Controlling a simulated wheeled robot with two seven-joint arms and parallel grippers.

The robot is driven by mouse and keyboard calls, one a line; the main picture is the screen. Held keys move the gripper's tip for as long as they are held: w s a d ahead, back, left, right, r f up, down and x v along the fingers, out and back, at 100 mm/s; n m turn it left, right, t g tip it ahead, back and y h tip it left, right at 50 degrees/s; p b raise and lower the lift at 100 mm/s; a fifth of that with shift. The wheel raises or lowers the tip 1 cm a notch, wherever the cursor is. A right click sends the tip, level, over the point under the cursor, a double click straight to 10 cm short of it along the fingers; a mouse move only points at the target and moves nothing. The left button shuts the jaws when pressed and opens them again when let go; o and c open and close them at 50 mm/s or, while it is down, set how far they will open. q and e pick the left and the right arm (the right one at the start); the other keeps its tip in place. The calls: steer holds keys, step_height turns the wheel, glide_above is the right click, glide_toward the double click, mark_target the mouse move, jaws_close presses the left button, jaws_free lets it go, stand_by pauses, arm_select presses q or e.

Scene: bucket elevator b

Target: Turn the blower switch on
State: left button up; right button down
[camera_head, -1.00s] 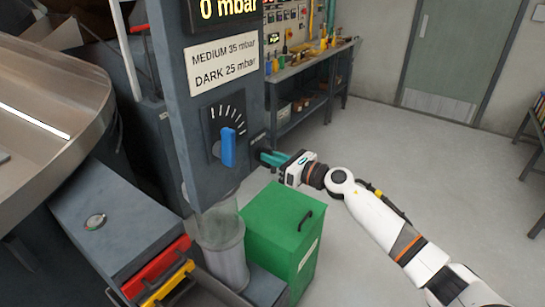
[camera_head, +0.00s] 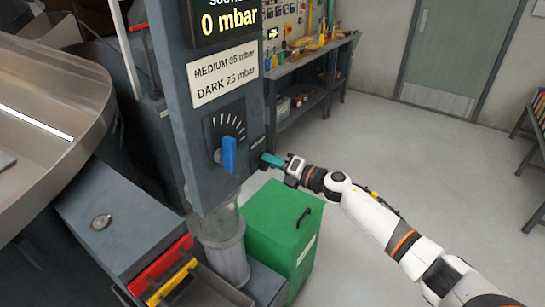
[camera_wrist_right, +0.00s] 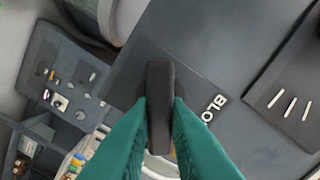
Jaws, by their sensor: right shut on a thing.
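The blower switch (camera_wrist_right: 160,95) is a black lever on a dark plate, with the letters "BLO" partly visible beside it in the right wrist view. My right gripper (camera_head: 268,159) reaches it from the right at the side of the grey column. Its teal fingers (camera_wrist_right: 160,125) are shut on the black lever, one on each side. In the head view the fingers hide most of the switch. My left gripper is not in view.
The grey column (camera_head: 190,150) carries a blue-handled dial (camera_head: 229,154), a label plate and a display reading 0 mbar. A green box (camera_head: 282,225) stands below my right gripper.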

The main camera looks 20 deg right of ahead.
steer(key=shift+f+m+p, duration=0.2)
steer(key=shift+m+p, duration=1.15)
steer(key=shift+m, duration=2.05)
steer(key=c, duration=1.4)
jaws_free()
steer(key=shift+d, duration=0.1)
steer(key=b+v, duration=0.4)
steer(key=v, duration=0.8)
